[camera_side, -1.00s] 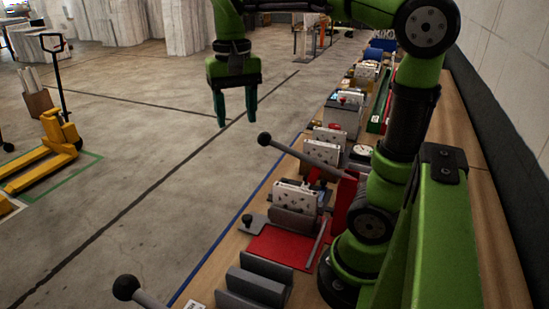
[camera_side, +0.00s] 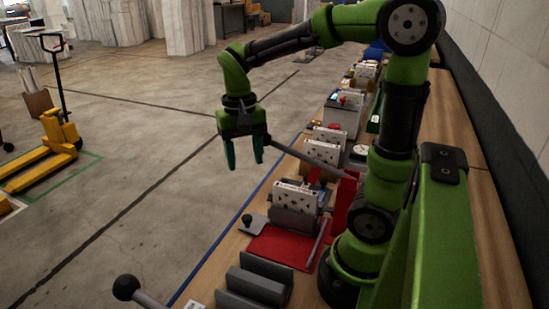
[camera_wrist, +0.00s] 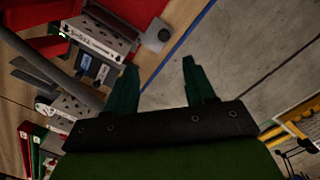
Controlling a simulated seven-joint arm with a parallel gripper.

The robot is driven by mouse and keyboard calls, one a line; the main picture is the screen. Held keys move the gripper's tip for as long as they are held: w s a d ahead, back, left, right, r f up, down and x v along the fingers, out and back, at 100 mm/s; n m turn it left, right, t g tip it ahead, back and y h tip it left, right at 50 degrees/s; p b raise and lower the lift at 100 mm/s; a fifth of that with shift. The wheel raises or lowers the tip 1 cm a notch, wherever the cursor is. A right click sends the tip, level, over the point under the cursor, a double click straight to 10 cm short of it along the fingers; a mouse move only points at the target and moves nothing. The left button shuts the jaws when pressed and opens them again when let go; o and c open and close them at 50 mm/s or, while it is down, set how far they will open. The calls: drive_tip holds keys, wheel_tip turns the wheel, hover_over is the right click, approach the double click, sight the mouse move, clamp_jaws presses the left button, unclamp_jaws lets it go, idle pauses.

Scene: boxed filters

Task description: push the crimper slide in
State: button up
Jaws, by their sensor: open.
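The crimper stands on a red base (camera_side: 280,246) at the near end of the bench in the side view. What looks like its slide is a grey plate (camera_side: 255,228) with a black knob (camera_side: 247,218), sticking out on the aisle side. In the wrist view the grey plate (camera_wrist: 151,43) and its dark knob (camera_wrist: 164,34) lie beyond my fingertips. My gripper (camera_side: 245,165) is open and empty, pointing down, above and apart from the slide. Its two teal fingers also show in the wrist view (camera_wrist: 160,64).
A long grey lever (camera_side: 312,161) rises beside the crimper; its ball end is hidden behind my gripper. A perforated white holder (camera_side: 294,197) stands behind the slide. A grey channel block (camera_side: 256,283) and another ball-ended lever (camera_side: 126,288) are nearer.

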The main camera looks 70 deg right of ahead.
sight(247, 217)
drive_tip(key=shift+t, duration=0.3)
drive_tip(key=f, duration=1.7)
drive_tip(key=shift+w+d+f, duration=0.15)
drive_tip(key=shift+w+f, duration=0.15)
drive_tip(key=shift+w, duration=0.05)
clamp_jaws()
